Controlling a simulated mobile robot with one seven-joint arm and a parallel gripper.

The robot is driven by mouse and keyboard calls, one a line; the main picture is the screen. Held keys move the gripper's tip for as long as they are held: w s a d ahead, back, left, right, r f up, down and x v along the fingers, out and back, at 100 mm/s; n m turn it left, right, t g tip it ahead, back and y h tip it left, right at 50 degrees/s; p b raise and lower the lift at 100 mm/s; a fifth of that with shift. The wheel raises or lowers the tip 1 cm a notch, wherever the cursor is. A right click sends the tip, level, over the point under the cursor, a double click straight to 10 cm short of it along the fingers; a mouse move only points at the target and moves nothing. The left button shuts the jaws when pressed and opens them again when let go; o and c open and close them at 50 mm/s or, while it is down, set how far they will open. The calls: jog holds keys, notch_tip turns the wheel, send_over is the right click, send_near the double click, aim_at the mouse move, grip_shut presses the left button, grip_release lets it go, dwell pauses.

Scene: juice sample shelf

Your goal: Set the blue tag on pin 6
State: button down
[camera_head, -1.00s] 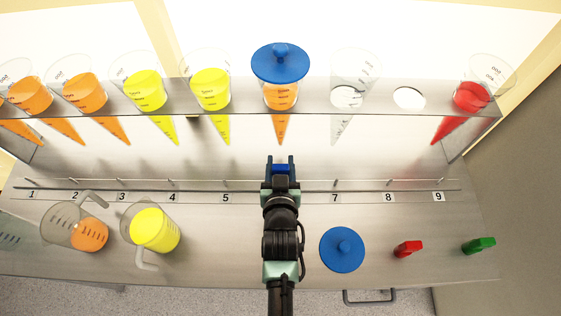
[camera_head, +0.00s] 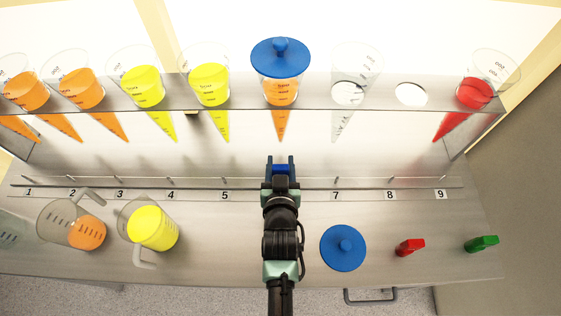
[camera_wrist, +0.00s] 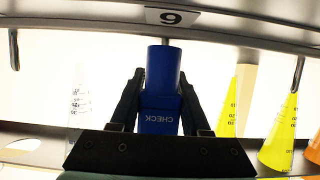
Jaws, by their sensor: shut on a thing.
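The blue tag (camera_head: 281,169) is between the fingers of my gripper (camera_head: 281,162), which is shut on it. In the wrist view the tag (camera_wrist: 160,85) shows upside-down CHECK lettering, with my gripper's fingers (camera_wrist: 160,103) on both sides. The upside-down 6 label (camera_wrist: 171,17) is just beyond it. A short bit of pin 6 (camera_wrist: 165,42) shows at the tag's far end; I cannot tell how far it is inside the tag. In the head view my arm hides label 6, between labels 5 and 7.
The rack above holds several cones, one with a blue lid (camera_head: 281,57). Two jugs (camera_head: 72,224) (camera_head: 153,228) stand left on the counter. A blue lid (camera_head: 343,248), red tag (camera_head: 410,247) and green tag (camera_head: 481,244) lie right. Neighbouring pins (camera_wrist: 14,50) (camera_wrist: 297,75) flank the tag.

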jog(key=shift+c, duration=1.4)
grip_release()
jog(key=shift+s, duration=0.15)
jog(key=p+v, duration=0.1)
jog(key=v, duration=1.1)
jog(key=shift+s+r, duration=0.25)
jog(key=shift+s, duration=0.05)
